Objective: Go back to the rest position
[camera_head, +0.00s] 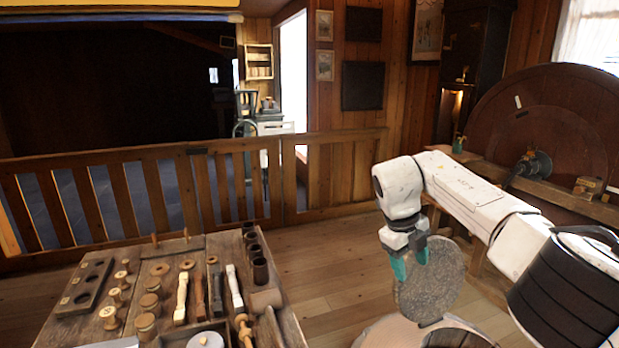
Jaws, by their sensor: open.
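My gripper (410,266) hangs at the end of my white arm, right of the middle of the view, with its teal fingers pointing down. The fingers are apart and no held thing shows between them. A round grey stone-like disc (432,290) shows just behind and below the fingers; I cannot tell how far behind. The gripper is off to the right of the workbench (218,241), clear of the things on it.
The workbench holds several turned wooden spools (145,322), a dark board with holes (84,288) and dark cups (260,270). A wooden railing (345,172) runs behind. A large wooden wheel (550,110) stands at right. Plank floor (330,270) is clear between bench and arm.

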